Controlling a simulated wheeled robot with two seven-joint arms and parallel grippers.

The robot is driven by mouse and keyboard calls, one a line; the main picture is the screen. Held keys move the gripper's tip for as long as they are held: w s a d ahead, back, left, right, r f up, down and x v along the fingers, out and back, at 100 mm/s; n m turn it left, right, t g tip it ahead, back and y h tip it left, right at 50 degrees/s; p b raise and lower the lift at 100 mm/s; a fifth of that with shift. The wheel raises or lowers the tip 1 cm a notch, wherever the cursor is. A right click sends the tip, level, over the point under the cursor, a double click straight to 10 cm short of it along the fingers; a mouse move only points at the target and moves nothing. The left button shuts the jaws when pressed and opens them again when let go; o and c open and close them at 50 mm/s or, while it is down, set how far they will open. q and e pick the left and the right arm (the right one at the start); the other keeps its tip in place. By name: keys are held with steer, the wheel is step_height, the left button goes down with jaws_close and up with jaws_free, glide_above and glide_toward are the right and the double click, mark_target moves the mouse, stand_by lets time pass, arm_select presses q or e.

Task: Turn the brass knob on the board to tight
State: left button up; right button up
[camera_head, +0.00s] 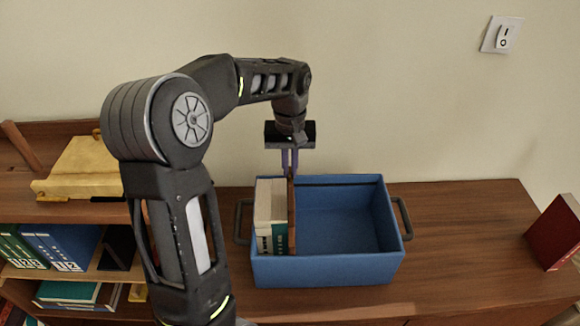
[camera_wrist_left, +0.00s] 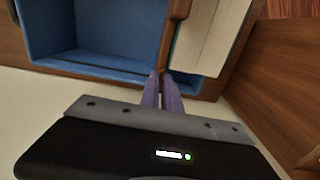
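I cannot make out a brass knob or its board in either view. My left gripper (camera_head: 289,170) points down over the blue crate (camera_head: 335,270), with its purple fingers close together at the top edge of a thin brown book or panel (camera_head: 291,215). In the left wrist view, the fingertips (camera_wrist_left: 161,76) sit on either side of the edge of this brown piece (camera_wrist_left: 176,35) and look shut on it. It stands upright in the crate, beside pale books (camera_head: 264,205). My right gripper is not in view.
The crate's right part is empty. It stands on a wooden cabinet top (camera_head: 460,230) with handles at its sides. A dark red book (camera_head: 555,232) stands at the far right. A yellow object (camera_head: 85,170) and shelved books (camera_head: 60,245) are at left. A light switch (camera_head: 502,36) is on the wall.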

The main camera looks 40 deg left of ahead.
mark_target(290, 171)
arm_select(q)
steer(key=shift+o, duration=0.8)
steer(key=shift+r, duration=0.1)
step_height(290, 171, up, 8)
steer(key=shift+f+b, duration=0.15)
steer(key=shift+b, duration=0.35)
